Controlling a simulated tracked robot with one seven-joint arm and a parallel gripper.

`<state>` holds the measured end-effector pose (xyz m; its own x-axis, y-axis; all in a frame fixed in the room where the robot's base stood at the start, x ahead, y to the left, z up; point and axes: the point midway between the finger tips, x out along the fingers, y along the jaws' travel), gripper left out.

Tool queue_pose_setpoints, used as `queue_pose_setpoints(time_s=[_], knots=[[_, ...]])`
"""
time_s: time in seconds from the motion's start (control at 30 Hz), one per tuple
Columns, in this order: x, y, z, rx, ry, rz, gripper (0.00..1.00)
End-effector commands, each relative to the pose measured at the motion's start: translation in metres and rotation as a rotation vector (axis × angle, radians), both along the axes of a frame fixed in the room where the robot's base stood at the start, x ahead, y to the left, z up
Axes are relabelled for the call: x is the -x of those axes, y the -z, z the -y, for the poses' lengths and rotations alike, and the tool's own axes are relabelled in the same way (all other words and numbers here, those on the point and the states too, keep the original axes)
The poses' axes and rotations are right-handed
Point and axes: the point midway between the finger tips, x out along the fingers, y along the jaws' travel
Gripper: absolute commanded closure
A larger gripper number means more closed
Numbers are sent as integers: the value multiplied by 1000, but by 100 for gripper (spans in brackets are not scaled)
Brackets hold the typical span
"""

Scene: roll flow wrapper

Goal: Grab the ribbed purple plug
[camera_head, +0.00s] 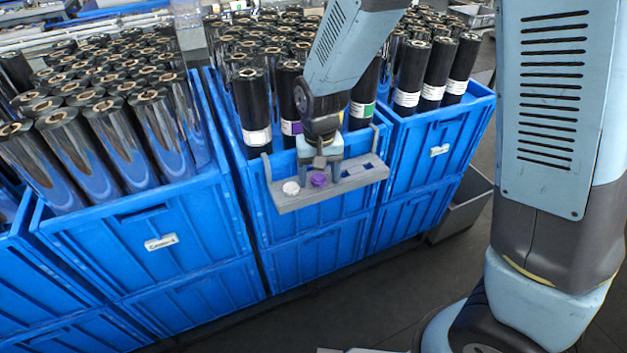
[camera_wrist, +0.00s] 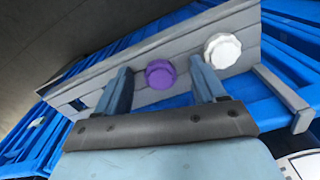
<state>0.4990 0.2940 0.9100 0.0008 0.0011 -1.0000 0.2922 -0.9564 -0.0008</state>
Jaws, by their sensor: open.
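The ribbed purple plug (camera_head: 319,180) sits on a grey rack (camera_head: 375,177) hooked on the front rim of a blue crate. In the wrist view the purple plug (camera_wrist: 160,74) lies between the two open fingers of my gripper (camera_wrist: 163,85), a little beyond their tips or level with them; I cannot tell which. The fingers show no contact with it.
Blue crates (camera_head: 140,235) full of upright film rolls stand side by side. Dark rolls with labels (camera_head: 252,105) rise right behind the rack, close to my wrist. Empty slots show at the rack's right part. The floor (camera_head: 370,300) in front is clear.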

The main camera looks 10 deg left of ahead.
Motion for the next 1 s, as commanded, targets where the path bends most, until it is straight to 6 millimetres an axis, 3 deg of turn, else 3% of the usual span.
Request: queue_pose_setpoints(time_s=[0.13,0.73,1.0], knots=[[0,1,0,1,0,-1,30],[1,1,1,2,0,-2,88],[1,-1,0,1,0,-2,89]])
